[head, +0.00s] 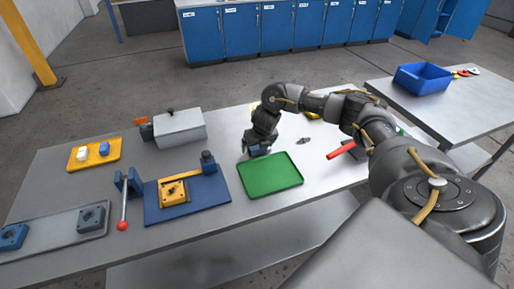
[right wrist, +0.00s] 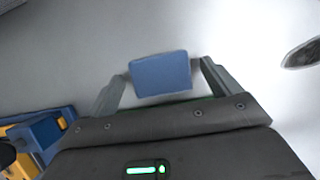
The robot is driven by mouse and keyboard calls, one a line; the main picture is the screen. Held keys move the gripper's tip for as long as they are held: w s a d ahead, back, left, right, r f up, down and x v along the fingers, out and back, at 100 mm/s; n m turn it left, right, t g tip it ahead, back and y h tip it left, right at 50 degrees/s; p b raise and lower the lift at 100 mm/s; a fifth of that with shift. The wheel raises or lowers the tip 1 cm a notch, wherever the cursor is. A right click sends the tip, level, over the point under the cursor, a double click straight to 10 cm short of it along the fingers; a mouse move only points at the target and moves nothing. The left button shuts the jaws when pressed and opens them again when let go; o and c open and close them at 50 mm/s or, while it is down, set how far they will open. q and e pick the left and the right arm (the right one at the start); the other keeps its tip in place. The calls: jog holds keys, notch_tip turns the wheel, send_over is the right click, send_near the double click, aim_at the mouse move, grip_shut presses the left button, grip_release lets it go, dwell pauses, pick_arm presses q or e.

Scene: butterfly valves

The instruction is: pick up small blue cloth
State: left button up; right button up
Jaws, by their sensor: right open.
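The small blue cloth (right wrist: 161,74) lies on the metal table top, between the two fingers of my right gripper (right wrist: 160,84) in the right wrist view. A finger stands on each side of it, and the jaws are open. I cannot tell whether either finger touches the cloth. In the head view my right gripper (head: 257,151) points down at the table, just behind the green tray (head: 270,176), and mostly hides the cloth there. My left gripper is not in view.
Left of the gripper are a grey box (head: 180,128), a blue valve board (head: 205,205) and a red-knobbed lever (head: 123,223). A red-handled thing (head: 341,151) lies to the right. A blue bin (head: 422,78) stands on the other table.

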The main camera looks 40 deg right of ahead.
aim_at(257, 150)
jog(key=shift+f, duration=0.1)
jog(key=c, duration=1)
jog(key=shift+c, duration=0.3)
jog(key=shift+r, duration=0.7)
jog(key=v, duration=0.4)
jog(key=shift+a+r, duration=0.1)
jog(key=shift+a, duration=0.25)
jog(key=s+a+r+p, duration=0.4)
jog(key=s+a+r, duration=0.3)
jog(key=s+a, duration=0.1)
jog(key=shift+s+r+p, duration=0.4)
jog(key=shift+s, duration=0.25)
